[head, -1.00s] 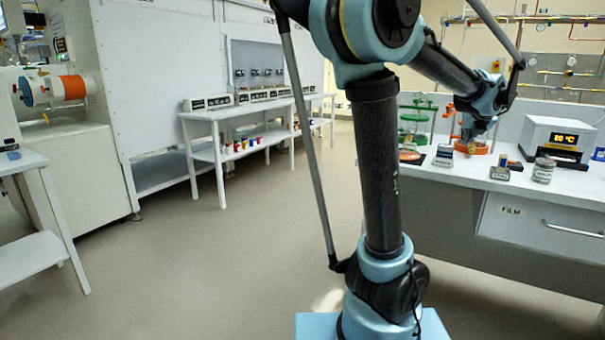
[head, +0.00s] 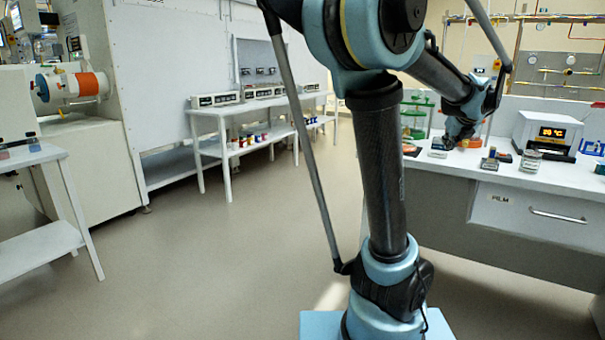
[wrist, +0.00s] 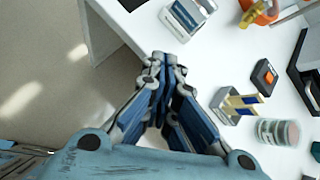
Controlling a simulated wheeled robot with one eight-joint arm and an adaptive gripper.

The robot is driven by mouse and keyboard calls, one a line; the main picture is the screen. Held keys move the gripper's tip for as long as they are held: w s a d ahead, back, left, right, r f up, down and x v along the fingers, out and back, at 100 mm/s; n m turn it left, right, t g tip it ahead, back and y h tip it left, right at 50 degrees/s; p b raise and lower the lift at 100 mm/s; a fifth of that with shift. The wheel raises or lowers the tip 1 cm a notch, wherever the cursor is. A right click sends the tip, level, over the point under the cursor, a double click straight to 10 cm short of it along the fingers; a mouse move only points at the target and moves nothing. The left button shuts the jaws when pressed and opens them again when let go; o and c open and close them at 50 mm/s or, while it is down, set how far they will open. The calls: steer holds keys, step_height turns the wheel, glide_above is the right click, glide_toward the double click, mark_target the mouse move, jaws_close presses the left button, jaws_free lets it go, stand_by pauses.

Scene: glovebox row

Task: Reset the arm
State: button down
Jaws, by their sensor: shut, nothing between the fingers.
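My arm reaches to the white bench at the right in the head view. My gripper (head: 450,143) is small and dark there, near the bench's front edge, and partly hidden by my wrist. In the wrist view my gripper (wrist: 165,62) has its blue-and-grey fingers together with nothing between them. Its tips point over the bench's front edge, apart from the objects there.
The bench (wrist: 140,40) carries a clear-lidded box (wrist: 186,18), a small dark-and-orange block (wrist: 264,76), a grey holder with yellow strips (wrist: 238,106) and a jar (wrist: 278,132). A heater with a display (head: 548,132) stands behind. The floor (head: 220,270) at left is clear.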

steer(key=s+a+f+n+g+y, duration=0.1)
steer(key=s+a+f+n, duration=0.15)
steer(key=a+n, duration=0.35)
steer(key=s+a+f+n+g+y, duration=0.15)
steer(key=a+f+n, duration=0.25)
steer(key=a, duration=0.4)
steer(key=s+a+f+n, duration=0.3)
steer(key=a+n, duration=0.2)
steer(key=a, duration=0.2)
steer(key=s+a+f+n+g, duration=0.2)
steer(key=s+a+f+n, duration=0.2)
steer(key=s+f+n, duration=0.3)
steer(key=s+a+f+n+g, duration=0.2)
steer(key=s+a+f+n, duration=0.3)
steer(key=s+n, duration=0.5)
step_height(320, 180, down, 3)
steer(key=n, duration=0.3)
steer(key=shift+s+a+r+h, duration=0.2)
steer(key=shift+s+a+h, duration=0.05)
steer(key=shift+s+h, duration=0.1)
steer(key=shift+w, duration=0.1)
steer(key=shift+w+f, duration=0.2)
steer(key=shift+w, duration=0.2)
